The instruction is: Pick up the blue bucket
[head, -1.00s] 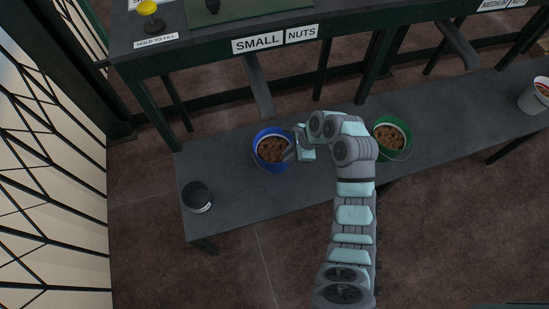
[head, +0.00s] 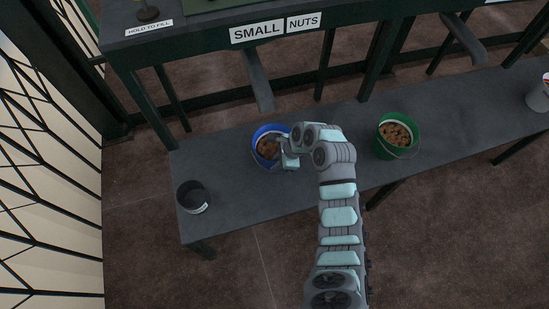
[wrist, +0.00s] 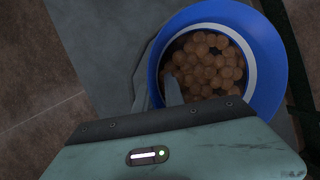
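The blue bucket (head: 257,149) stands upright on the grey bench, filled with brown nuts. It also shows in the wrist view (wrist: 269,62), with a pale band inside its rim. My gripper (head: 278,150) is at the bucket's right side in the head view, covering part of its rim. In the wrist view, a grey finger (wrist: 172,90) reaches over the nuts just inside the rim. A grey curved shape lies just outside the rim; I cannot tell if it is the handle or the other finger. The finger gap is hidden, and no firm grip is visible.
A green bucket (head: 381,143) of nuts stands to the right on the bench (head: 330,135). A black bucket (head: 193,197) is at the left end, and a white bucket (head: 538,97) at the far right. The "SMALL NUTS" frame (head: 220,40) stands behind and above.

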